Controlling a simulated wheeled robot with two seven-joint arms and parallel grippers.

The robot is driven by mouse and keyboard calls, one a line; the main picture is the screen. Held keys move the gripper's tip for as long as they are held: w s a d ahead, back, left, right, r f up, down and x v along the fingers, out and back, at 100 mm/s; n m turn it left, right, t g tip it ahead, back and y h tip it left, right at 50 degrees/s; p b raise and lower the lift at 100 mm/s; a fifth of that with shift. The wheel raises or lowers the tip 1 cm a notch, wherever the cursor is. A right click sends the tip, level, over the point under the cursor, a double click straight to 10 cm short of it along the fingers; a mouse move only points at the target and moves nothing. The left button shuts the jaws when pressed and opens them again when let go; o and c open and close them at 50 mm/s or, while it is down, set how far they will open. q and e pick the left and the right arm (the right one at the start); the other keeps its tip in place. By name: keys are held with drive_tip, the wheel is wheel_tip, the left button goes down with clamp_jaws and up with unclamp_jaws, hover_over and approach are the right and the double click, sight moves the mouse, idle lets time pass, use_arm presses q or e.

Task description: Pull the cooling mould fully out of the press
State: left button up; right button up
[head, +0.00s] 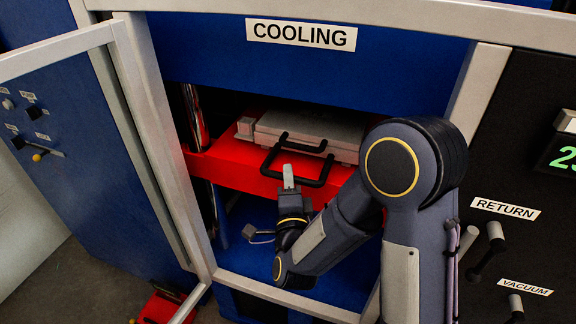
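The cooling mould (318,126) is a flat grey box. It lies on the red lower plate (222,164) of the press, inside the opening under the COOLING sign (301,34). A black looped handle (267,160) sticks out from its front, over the plate's front edge. My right gripper (289,177) comes up from below, its grey fingertip at the handle's front bar and overlapping it in the picture. The fingers are seen nearly edge-on, so I cannot tell whether they are closed around the bar. My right arm covers the plate's right end. My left gripper is not in view.
A framed door (135,95) stands open at the left of the press. A blue compartment (245,215) lies below the red plate. At the right are a dark panel with RETURN (505,208) and VACUUM labels and knobbed levers. A red object (165,305) is on the floor.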

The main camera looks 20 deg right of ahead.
drive_tip(key=shift+x, duration=1.25)
clamp_jaws()
